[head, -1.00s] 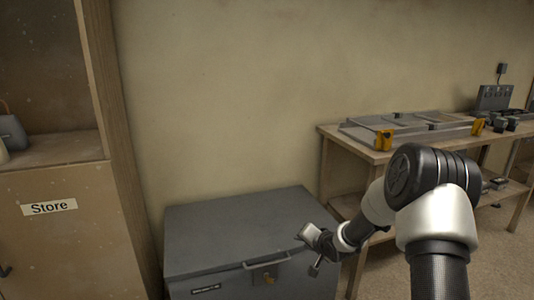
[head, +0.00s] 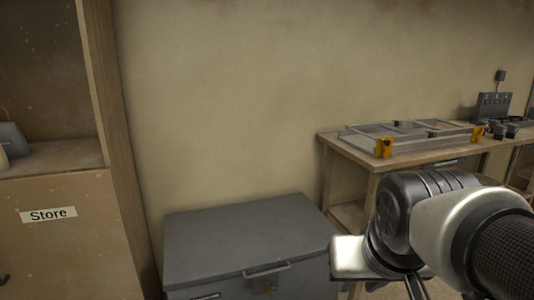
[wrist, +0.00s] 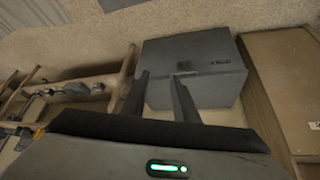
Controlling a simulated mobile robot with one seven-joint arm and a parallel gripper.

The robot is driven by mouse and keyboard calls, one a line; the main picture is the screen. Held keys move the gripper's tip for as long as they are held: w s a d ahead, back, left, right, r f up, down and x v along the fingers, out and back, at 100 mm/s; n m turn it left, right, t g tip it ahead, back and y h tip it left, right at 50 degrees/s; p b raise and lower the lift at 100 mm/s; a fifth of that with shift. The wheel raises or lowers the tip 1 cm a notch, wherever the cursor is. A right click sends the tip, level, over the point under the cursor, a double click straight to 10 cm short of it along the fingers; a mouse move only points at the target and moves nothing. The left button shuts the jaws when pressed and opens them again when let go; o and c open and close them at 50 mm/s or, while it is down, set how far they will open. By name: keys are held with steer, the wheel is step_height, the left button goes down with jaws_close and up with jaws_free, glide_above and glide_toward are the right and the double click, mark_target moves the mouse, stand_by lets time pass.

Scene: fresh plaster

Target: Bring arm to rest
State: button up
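My arm is folded in the lower right of the head view, with its elbow close to the camera. My gripper (wrist: 160,76) shows in the wrist view with its two dark fingers apart and nothing held between them. The grey chest shows beyond the fingertips there, and no contact with it is visible. In the head view the arm's links hide most of the gripper.
A closed grey chest (head: 235,235) stands against the plaster wall; it also shows in the wrist view (wrist: 212,85). A wooden cabinet labelled Store (head: 70,245) is at left. A workbench (head: 345,147) at right bears a grey frame (head: 362,140) with yellow clamps.

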steer(key=s+a, duration=0.1)
steer(key=s, duration=0.4)
step_height(320, 180, up, 28)
steer(key=p, duration=2.8)
steer(key=shift+w+f+n+y, duration=0.2)
steer(key=shift+w+n+y, duration=0.1)
steer(key=shift+w, duration=0.1)
steer(key=shift+o, duration=0.2)
